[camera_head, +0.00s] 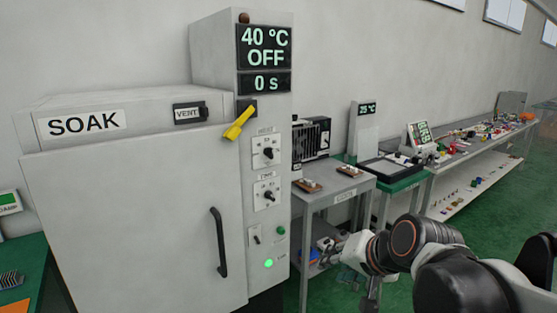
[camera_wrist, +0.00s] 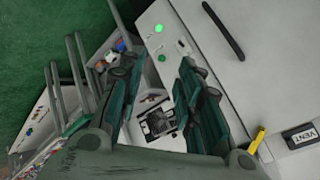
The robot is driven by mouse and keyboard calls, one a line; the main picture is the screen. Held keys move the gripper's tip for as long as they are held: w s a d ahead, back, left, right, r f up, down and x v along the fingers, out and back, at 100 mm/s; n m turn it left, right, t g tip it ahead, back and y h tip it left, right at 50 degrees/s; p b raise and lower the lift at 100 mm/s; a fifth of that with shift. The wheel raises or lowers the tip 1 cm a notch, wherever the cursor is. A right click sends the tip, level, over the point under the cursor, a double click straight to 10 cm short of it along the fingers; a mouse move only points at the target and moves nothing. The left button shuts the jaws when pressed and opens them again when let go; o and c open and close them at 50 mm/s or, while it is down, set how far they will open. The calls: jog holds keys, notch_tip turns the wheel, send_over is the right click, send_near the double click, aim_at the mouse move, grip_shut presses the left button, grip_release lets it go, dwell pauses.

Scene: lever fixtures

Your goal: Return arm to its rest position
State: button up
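My arm (camera_head: 420,240) reaches in from the lower right in the head view, low in front of the tables and to the right of the SOAK cabinet (camera_head: 130,230). In the wrist view my gripper (camera_wrist: 158,65) has its two dark green fingers spread apart, with nothing held between them. In the head view the gripper's fingers are too small and dark to make out. The yellow lever (camera_head: 239,121) on the cabinet's column points down and left, and my arm is clear of it. The lever also shows at the lower right of the wrist view (camera_wrist: 257,141).
The cabinet's display (camera_head: 264,47) reads 40 °C OFF and 0 s. Its black door handle (camera_head: 218,242) sticks out in front. A grey table (camera_head: 340,185), a green table (camera_head: 400,185) and a long parts bench (camera_head: 480,150) stand along the wall. Green floor (camera_head: 500,205) is open at right.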

jog(key=s+d+f+n+h, duration=0.1)
jog(key=s+d+f+n, duration=0.1)
jog(key=s, duration=0.5)
jog(key=s+d+f+n+g+h, duration=0.1)
jog(key=s+d+n+h, duration=0.1)
jog(key=s+d, duration=0.3)
jog(key=shift+s+d+f+n+h, duration=0.3)
jog(key=shift+s+n, duration=0.2)
jog(key=shift+s, duration=0.35)
